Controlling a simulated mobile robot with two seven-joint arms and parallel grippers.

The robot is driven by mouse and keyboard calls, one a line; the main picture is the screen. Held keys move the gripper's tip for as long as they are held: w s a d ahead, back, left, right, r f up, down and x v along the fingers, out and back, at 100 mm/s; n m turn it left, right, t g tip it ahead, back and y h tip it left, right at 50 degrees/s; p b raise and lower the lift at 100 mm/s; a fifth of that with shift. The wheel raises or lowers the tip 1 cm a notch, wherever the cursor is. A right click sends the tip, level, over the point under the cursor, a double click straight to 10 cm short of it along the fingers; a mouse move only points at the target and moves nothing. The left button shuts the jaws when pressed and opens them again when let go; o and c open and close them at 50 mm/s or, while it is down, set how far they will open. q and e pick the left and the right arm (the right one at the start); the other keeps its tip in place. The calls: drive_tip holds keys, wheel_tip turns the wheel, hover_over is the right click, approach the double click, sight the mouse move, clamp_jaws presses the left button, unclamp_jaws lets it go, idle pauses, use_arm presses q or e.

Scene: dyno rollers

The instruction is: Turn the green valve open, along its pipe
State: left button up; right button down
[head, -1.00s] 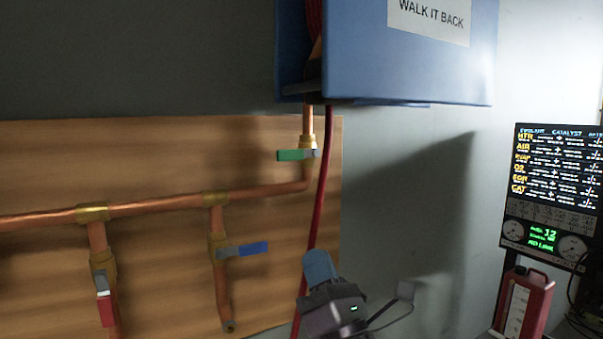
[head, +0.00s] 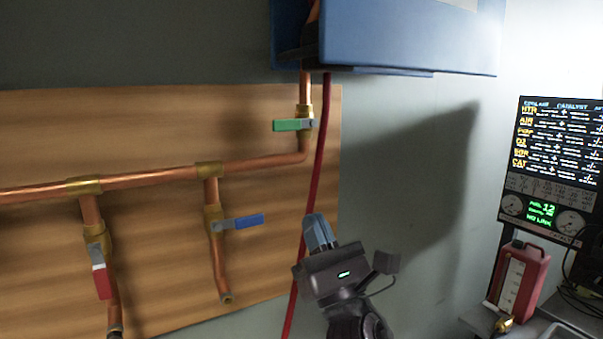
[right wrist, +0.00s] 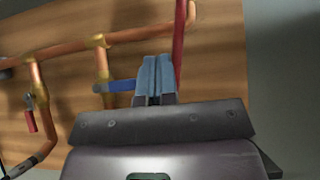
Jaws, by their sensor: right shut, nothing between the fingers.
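The green valve handle (head: 288,125) sits on the short vertical copper pipe (head: 305,92) below the blue box. The handle lies crosswise to that pipe and points left. My right gripper (head: 317,222) is shut and empty, below and a little right of the green handle, apart from it. In the right wrist view its blue-grey fingers (right wrist: 154,75) are together, close beside the blue handle in the picture; the green handle does not show there. My left gripper is not in view.
A blue-handled valve (head: 243,222) and a red-handled valve (head: 100,280) hang on lower branches. A red hose (head: 320,150) runs down just right of the green valve. The blue box (head: 410,38) overhangs it. A screen (head: 552,150) and red container (head: 522,280) stand right.

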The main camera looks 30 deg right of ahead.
sight(296, 124)
drive_tip(key=p+x, duration=0.1)
drive_tip(key=x, duration=0.2)
drive_tip(key=s+r+p+x, duration=0.1)
drive_tip(key=x, duration=0.3)
drive_tip(key=p+x, duration=0.2)
drive_tip(key=x, duration=0.2)
drive_tip(key=shift+r, duration=0.35)
drive_tip(key=shift+r+p, duration=0.35)
drive_tip(key=shift+r, duration=0.35)
drive_tip(key=shift+w, duration=0.15)
